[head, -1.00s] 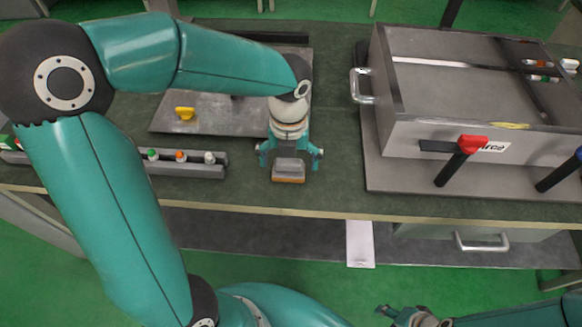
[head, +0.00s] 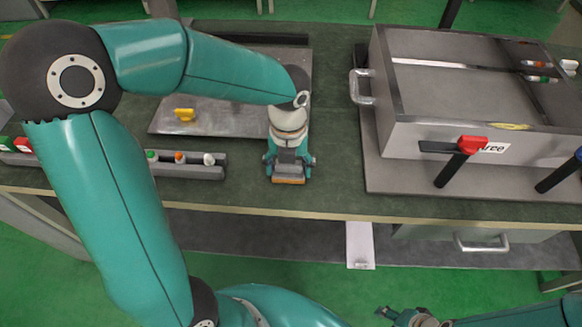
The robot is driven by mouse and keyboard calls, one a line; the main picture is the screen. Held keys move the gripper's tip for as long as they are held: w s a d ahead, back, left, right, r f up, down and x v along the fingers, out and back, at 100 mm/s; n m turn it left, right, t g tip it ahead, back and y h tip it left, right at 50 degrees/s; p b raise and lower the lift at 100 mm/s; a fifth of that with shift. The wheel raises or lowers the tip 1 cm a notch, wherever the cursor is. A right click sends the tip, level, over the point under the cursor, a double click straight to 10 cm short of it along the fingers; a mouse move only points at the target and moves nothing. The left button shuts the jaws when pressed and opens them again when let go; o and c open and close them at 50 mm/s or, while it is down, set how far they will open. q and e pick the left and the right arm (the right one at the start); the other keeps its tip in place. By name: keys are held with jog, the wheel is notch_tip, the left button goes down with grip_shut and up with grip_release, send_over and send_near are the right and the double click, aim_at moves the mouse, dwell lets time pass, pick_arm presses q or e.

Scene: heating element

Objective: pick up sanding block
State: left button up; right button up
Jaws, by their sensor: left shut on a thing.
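The sanding block (head: 288,180) is a small grey block with an orange-brown lower edge. It is on the green bench top, near the front edge. My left gripper (head: 289,168) points down over it from behind, with its teal fingers shut on the block's two sides. The gripper hides the block's rear part. I cannot tell whether the block is clear of the bench. My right gripper (head: 408,314) shows only partly at the bottom edge, far from the block, and its jaw state is unclear.
A grey plate with a yellow knob (head: 185,114) lies behind left. A rack (head: 185,170) with coloured caps stands at left. At right is a large metal box (head: 440,135) with a handle and red-ended clamp (head: 472,144). Bare bench lies between the block and the box.

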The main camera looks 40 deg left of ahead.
pick_arm(q)
notch_tip(320, 180, up, 20)
jog(key=p, duration=0.2)
dwell(0.4)
